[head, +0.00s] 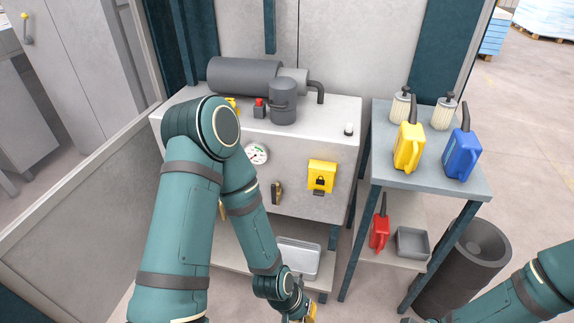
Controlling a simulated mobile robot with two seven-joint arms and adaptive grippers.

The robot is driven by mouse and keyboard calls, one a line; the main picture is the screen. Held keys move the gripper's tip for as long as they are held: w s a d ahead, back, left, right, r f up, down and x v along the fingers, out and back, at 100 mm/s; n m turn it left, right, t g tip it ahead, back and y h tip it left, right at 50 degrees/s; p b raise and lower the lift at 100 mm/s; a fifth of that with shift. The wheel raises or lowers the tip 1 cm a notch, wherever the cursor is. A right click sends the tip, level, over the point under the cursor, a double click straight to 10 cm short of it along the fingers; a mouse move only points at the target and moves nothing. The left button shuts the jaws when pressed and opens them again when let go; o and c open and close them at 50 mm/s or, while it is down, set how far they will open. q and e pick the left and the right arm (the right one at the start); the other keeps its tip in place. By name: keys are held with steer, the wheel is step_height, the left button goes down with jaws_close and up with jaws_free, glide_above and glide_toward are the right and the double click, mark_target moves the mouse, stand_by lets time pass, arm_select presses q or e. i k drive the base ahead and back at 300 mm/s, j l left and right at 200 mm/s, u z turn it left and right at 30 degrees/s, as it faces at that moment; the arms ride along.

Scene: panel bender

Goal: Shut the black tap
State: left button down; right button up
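A small tap with a dark upright handle and a brass-coloured body (277,193) is on the front of the grey machine cabinet (320,211), below and right of the round gauge (256,154). It looks like the black tap, but its exact handle position is too small to tell. Another brass-coloured part (222,211) shows at the left, mostly hidden behind my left arm. My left gripper (303,309) is at the bottom edge, low in front of the cabinet and well below the tap. A yellow patch shows beside it; its fingers are cut off. My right gripper's fingers are out of frame.
A yellow lock box (321,176) is right of the tap. A metal tray (298,257) sits on the shelf below. A side table (385,167) holds yellow and blue cans (409,148) (462,154). A dark bin (463,270) stands at the right.

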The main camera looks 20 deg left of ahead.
mark_target(274, 199)
steer(key=u, duration=0.9)
steer(key=i+u, duration=0.25)
steer(key=i+l+u, duration=0.15)
steer(key=u, duration=0.15)
steer(key=i, duration=0.05)
